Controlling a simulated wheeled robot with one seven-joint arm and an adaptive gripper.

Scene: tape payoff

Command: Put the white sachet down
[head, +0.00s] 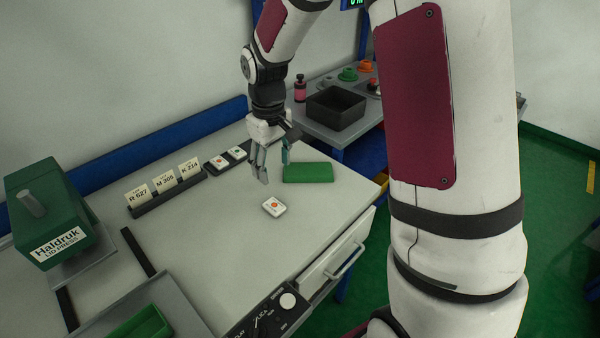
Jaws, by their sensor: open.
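A white sachet (274,207) with an orange-red mark lies flat on the light grey table (225,240), near its right part. My gripper (274,172) is open above the table, a little behind the sachet in the head view. Its fingers point down and show nothing between them. The sachet and the fingers look apart.
A green block (308,173) lies right of my gripper. Two similar white packets (220,161) sit on a dark strip behind. A holder with labelled cards (166,189) and a green press (48,213) stand left. A black bin (337,108) sits on the back table.

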